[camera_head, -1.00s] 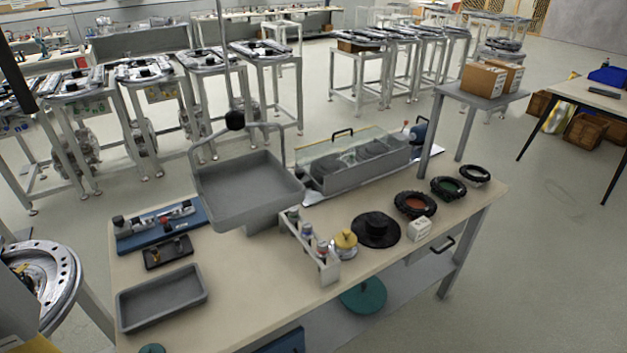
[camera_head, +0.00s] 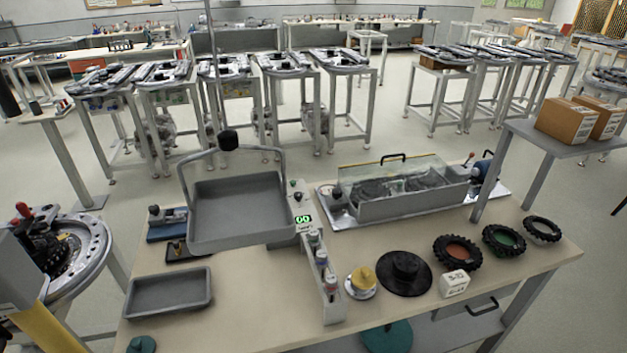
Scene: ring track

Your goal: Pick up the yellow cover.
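A small round yellow cover (camera_head: 362,279) sits on a pale disc-like base on the table (camera_head: 245,300), right of the centre of the view. Neither of my grippers is in view, and nothing touches the yellow cover.
A grey tray (camera_head: 170,293) and a raised grey pan (camera_head: 238,230) are on the left. A clear-lidded box (camera_head: 412,203) stands behind. A white block (camera_head: 455,284) and black-rimmed rings (camera_head: 503,241) lie to the right. A raised shelf holds cartons (camera_head: 566,121).

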